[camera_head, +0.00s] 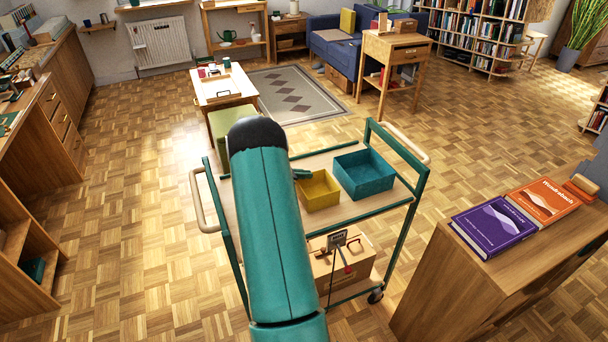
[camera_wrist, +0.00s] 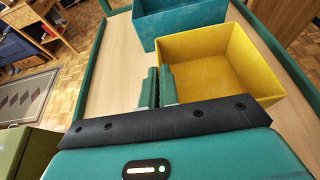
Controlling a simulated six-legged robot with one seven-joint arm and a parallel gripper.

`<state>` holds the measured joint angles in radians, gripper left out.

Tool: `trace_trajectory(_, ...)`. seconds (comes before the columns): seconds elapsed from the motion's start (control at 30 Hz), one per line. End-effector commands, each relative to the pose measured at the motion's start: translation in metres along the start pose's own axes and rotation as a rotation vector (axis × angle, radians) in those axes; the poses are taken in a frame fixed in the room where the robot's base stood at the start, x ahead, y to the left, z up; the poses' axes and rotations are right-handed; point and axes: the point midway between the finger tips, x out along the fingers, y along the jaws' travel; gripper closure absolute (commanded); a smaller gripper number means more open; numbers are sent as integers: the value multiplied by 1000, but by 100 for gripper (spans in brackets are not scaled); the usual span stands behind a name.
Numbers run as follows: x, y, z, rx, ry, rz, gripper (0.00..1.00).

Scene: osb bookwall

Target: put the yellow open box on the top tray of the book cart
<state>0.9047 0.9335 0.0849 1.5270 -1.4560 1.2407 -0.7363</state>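The yellow open box (camera_head: 320,191) is at the top tray (camera_head: 345,210) of the green-framed book cart, left of a teal open box (camera_head: 364,174). The frames do not settle whether its bottom touches the tray. In the wrist view the yellow box (camera_wrist: 225,55) is upright, its empty inside visible. My gripper (camera_wrist: 159,87) has its two fingers close together, one on each side of the yellow box's near-left wall, and looks shut on it. In the head view my gripper (camera_head: 301,174) shows at the box's back left corner; my arm hides the tray's middle.
The teal box (camera_wrist: 175,20) stands close beside the yellow one. A cabinet with purple (camera_head: 502,224) and orange (camera_head: 543,200) books stands at right. Floor at left is clear.

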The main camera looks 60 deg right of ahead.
Motion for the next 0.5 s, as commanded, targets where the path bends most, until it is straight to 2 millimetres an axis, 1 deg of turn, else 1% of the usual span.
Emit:
trace_trajectory(0.23, 1, 0, -3, -1, -1, 0, 100)
trace_trajectory(0.3, 1, 0, -2, 0, -1, 0, 84)
trace_trajectory(0.33, 1, 0, -2, 0, -1, 0, 78)
trace_trajectory(0.37, 1, 0, -2, 0, -1, 0, 76)
trace_trajectory(0.5, 1, 0, -2, 0, 0, 0, 76)
